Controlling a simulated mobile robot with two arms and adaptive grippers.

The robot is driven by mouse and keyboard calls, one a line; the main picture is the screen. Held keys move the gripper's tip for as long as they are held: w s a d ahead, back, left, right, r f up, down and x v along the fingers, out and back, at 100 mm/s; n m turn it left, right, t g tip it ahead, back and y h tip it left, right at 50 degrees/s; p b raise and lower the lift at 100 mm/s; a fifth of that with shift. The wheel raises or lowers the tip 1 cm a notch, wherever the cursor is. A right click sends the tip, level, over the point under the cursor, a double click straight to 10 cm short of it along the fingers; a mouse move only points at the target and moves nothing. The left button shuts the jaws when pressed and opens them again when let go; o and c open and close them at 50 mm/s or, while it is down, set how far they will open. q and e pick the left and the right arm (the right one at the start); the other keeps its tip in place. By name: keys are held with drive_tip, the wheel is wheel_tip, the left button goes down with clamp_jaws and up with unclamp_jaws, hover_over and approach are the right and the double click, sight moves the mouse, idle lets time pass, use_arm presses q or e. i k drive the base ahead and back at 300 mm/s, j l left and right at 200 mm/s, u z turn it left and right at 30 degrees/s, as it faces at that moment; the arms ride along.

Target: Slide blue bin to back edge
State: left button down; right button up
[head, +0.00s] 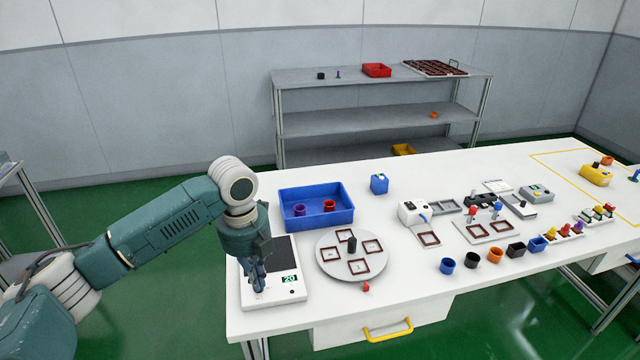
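The blue bin (318,218) is a shallow open tray on the left part of the white table (330,315), close to the back edge. A purple cup and a red cup stand inside it. My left gripper (258,285) points down over a flat device with a dark top and a display reading 20 (288,279), in front and to the left of the bin. It is apart from the bin. Its fingers are small and dark here, and I cannot tell whether they are open. My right gripper is not in view.
A round grey plate (338,272) with square frames stands just in front of the bin. A small blue box (379,184) is to its right. Several coloured cups line the front right. A shelf unit (375,123) stands behind the table.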

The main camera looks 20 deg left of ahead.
sight(313, 197)
drive_tip(key=i, duration=1.4)
